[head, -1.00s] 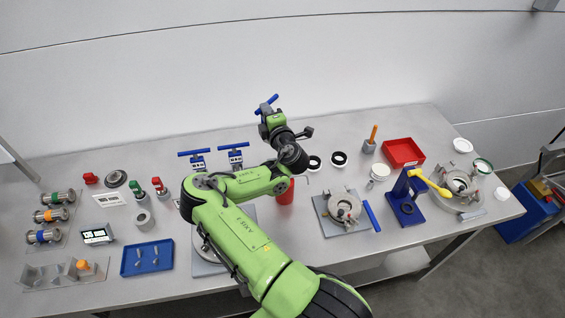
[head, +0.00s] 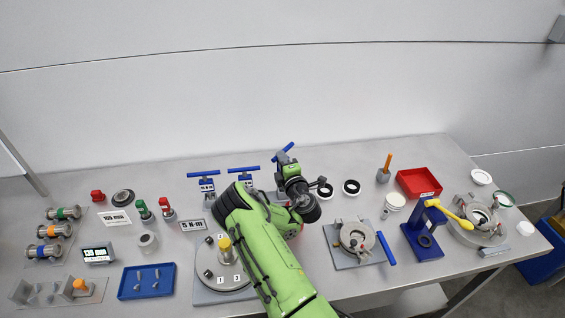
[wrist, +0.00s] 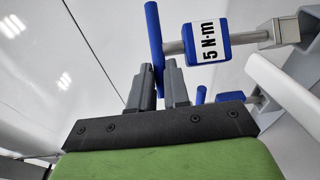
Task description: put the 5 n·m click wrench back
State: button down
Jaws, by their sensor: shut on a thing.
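The 5 N·m click wrench shows in the wrist view as a blue block with a white "5 N·m" label (wrist: 208,42), a blue cross handle (wrist: 154,40) and a grey shaft. My gripper (wrist: 160,78) is shut on the blue handle. In the head view the wrench's blue handle (head: 284,151) rises above my gripper (head: 285,160) at the back of the bench. The shaft runs to a grey square piece (wrist: 268,34) at right; I cannot tell whether it is seated. Two similar blue-handled wrenches (head: 203,174) (head: 243,170) stand upright to the left.
A blue tray (head: 147,282) sits front left.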

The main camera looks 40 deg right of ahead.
jog(key=shift+f+b, duration=0.55)
jog(key=shift+f, duration=0.05)
jog(key=c, duration=1.1)
grip_release()
jog(key=shift+r, duration=0.1)
